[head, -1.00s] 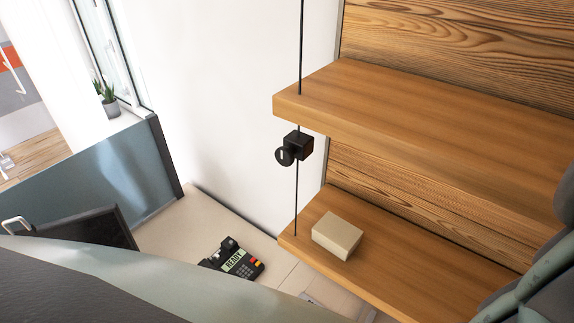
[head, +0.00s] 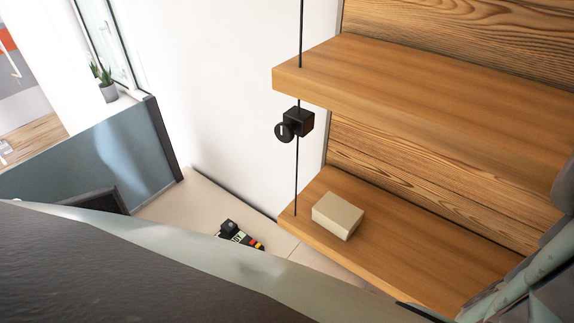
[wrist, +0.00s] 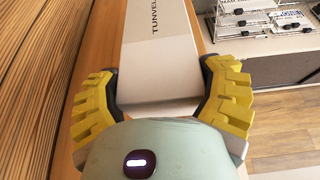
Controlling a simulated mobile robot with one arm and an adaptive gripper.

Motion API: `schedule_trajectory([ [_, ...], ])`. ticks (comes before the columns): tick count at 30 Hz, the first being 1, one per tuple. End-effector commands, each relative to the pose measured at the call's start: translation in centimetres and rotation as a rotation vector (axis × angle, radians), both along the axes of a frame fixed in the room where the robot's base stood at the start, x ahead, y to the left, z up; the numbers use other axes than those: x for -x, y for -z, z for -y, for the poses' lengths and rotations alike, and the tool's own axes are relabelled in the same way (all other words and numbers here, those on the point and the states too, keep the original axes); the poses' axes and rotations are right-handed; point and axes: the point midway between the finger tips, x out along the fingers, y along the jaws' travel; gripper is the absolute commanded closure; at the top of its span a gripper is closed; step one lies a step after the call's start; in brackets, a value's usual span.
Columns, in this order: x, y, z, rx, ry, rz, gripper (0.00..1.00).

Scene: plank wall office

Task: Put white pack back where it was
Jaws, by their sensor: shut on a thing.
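The white pack (wrist: 160,60), a long pale box with dark lettering reading "TUNVEL", shows in the wrist view between the yellow-padded fingers of my gripper (wrist: 160,88). My gripper is shut on its near end. The pack extends away from me, over or on a wooden shelf (wrist: 201,35); whether it touches the shelf I cannot tell. My gripper and this pack do not show in the head view. There, a small beige box (head: 338,216) lies on the lower wooden shelf (head: 400,258), near its left end.
The upper shelf (head: 400,85) is bare where visible. A black clamp (head: 297,122) hangs on the thin cable at the shelf ends. In the wrist view, plank wall (wrist: 45,70) is at left and a rack (wrist: 260,25) at upper right.

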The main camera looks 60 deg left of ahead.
Motion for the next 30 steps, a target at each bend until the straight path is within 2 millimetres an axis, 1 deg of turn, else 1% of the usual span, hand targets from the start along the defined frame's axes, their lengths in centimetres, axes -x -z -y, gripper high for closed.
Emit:
schedule_trajectory([
  [1, -0.2, 0.9, -0.2, 0.004, -0.008, -0.002, 0.69],
  [3, -0.2, 2.1, -0.2, 0.004, -0.008, -0.005, 0.69],
  [6, -0.2, 3.0, -0.2, 0.004, -0.007, -0.003, 0.69],
  [14, -0.1, 3.1, -0.2, 0.001, -0.005, 0.0, 0.69],
  [15, -0.1, 3.2, -0.2, -0.003, -0.005, 0.0, 0.19],
  [21, 0.0, 3.3, -0.2, -0.003, -0.004, -0.001, 0.0],
  [30, 0.1, 3.2, -0.4, -0.002, -0.004, -0.003, 0.0],
])
